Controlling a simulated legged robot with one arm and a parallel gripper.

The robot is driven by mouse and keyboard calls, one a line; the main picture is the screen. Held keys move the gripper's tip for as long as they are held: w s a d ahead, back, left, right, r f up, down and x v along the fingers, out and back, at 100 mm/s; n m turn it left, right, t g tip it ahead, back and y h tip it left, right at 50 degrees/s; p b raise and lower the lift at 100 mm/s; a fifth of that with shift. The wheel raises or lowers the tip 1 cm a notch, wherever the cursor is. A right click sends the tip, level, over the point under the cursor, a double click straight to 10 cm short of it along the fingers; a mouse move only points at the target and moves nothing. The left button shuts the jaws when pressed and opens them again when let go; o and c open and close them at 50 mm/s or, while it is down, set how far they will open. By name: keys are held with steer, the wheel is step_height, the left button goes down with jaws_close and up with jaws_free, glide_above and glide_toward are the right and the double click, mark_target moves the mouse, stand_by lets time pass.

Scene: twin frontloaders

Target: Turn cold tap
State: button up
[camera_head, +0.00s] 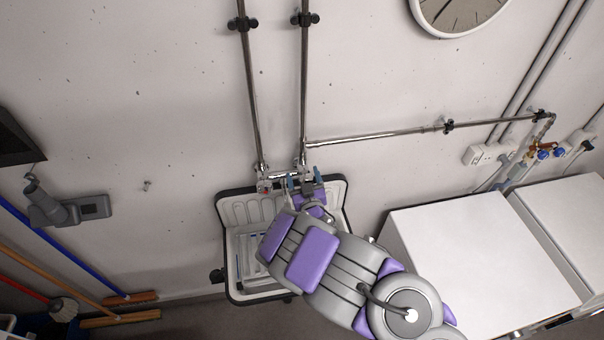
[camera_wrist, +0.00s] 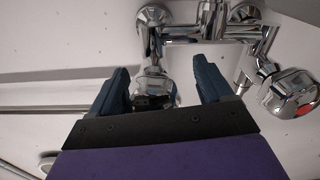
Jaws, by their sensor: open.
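The chrome wall tap (camera_head: 283,174) is fixed above the sink (camera_head: 238,285); its mixer body also shows in the wrist view (camera_wrist: 195,32). The cold tap knob (camera_wrist: 153,88) is chrome and lies between my two blue fingers in the wrist view, its lower part hidden by my gripper. The hot tap knob (camera_wrist: 291,93), with a red mark, is to the right there, outside my fingers. My gripper (camera_head: 304,182) is open at the right side of the tap; it also shows in the wrist view (camera_wrist: 160,66). I cannot tell whether a finger touches the knob.
Metal pipes (camera_head: 304,80) run up the wall and a side pipe (camera_head: 385,132) runs right. White frontloader tops (camera_head: 480,255) stand right of the sink. Brooms (camera_head: 130,298) and a grey wall fitting (camera_head: 70,210) are at the left. A clock (camera_head: 455,12) hangs above.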

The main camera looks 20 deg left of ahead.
steer(key=shift+d, duration=0.45)
steer(key=shift+c, duration=0.3)
steer(key=shift+w+d+r, duration=0.1)
steer(key=shift+d, duration=0.15)
steer(key=c, duration=0.3)
steer(key=shift+a, duration=0.3)
steer(key=c, duration=0.5)
steer(key=shift+c, duration=0.8)
steer(key=n+b, duration=0.1)
steer(key=b, duration=0.2)
steer(key=shift+f+n, duration=0.3)
steer(key=shift+f, duration=0.05)
steer(key=shift+r+n+b, duration=0.1)
steer(key=shift+n+b, duration=0.6)
steer(key=shift+b, duration=0.35)
steer(key=shift+d, duration=0.1)
